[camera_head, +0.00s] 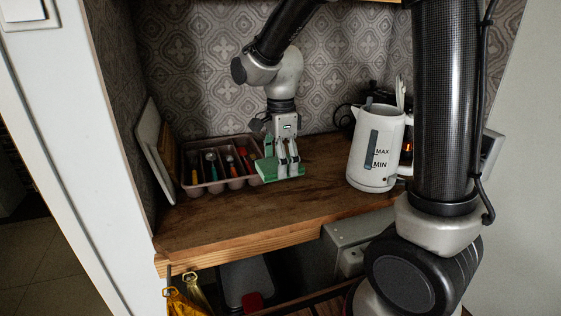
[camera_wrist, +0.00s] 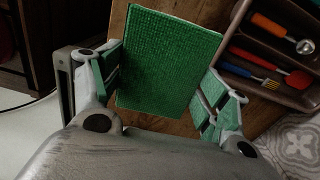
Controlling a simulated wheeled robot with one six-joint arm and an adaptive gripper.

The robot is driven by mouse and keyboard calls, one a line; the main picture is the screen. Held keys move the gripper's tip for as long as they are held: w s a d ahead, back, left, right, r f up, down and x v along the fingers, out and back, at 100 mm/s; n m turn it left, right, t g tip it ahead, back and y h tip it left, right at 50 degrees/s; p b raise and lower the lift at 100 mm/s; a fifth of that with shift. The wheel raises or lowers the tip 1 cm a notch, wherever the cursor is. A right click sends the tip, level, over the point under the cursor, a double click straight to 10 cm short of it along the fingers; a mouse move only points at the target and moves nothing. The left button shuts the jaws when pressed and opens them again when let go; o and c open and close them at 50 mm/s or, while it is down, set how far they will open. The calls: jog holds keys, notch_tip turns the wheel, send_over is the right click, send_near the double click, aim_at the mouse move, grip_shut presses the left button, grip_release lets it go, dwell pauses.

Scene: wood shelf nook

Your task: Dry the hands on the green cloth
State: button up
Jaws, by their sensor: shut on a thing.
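The green cloth (camera_head: 267,171) is a flat, folded-looking rectangle with a woven surface on the wooden shelf, just right of the cutlery tray. It fills the middle of the wrist view (camera_wrist: 168,58). My gripper (camera_head: 283,164) points down at the cloth, with its fingers on either side of it. In the wrist view my gripper (camera_wrist: 166,88) is shut on the cloth, one finger at its left edge and one at its right. Green pads show on the fingers. The underside of the cloth is hidden, so I cannot tell whether it touches the shelf.
A cutlery tray (camera_head: 224,186) with several coloured utensils stands close on the left. A white kettle (camera_head: 377,148) stands on the right. A pale board (camera_head: 155,135) leans at the left wall. Bare wooden shelf (camera_head: 250,217) lies in front, ending at its front edge.

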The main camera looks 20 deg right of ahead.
jog(key=o, duration=1)
notch_tip(320, 180, up, 12)
jog(key=s+d+n+t, duration=0.2)
jog(key=s+d+n, duration=0.5)
jog(key=s+n, duration=0.1)
jog(key=s+d+f+n+t, duration=0.1)
jog(key=s+d+n+t, duration=0.1)
jog(key=s+d+n, duration=0.5)
jog(key=s+n, duration=0.2)
jog(key=s, duration=0.2)
jog(key=shift+d, duration=0.2)
